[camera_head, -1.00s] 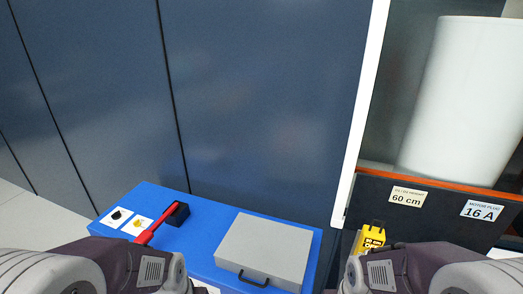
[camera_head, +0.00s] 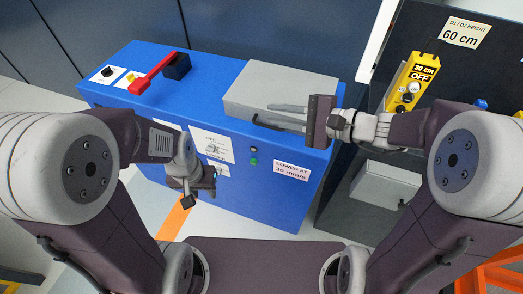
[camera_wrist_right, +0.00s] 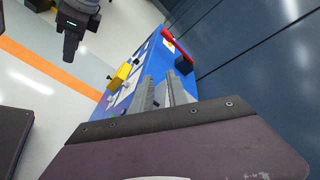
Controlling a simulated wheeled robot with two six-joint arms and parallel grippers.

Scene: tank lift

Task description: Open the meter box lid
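The meter box appears to be the grey box (camera_head: 285,88) on the blue cabinet, its flat lid shut. Its dark handle (camera_head: 262,124) is at the front edge, partly behind my right gripper's fingers. My right gripper (camera_head: 271,115) reaches in from the right, with two grey fingers apart along the box's front face by the handle. The fingers also show apart in the right wrist view (camera_wrist_right: 162,92). I cannot tell whether the handle lies between them. My left gripper (camera_head: 190,194) hangs in front of the cabinet, away from the box; its finger gap is unclear.
A red lever (camera_head: 152,73) sits on the blue cabinet (camera_head: 212,70) at the left. A yellow control box (camera_head: 411,82) marked "30 cm OFF" is right of the meter box. A grey panel (camera_head: 385,186) stands below it. Floor is open at the lower left.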

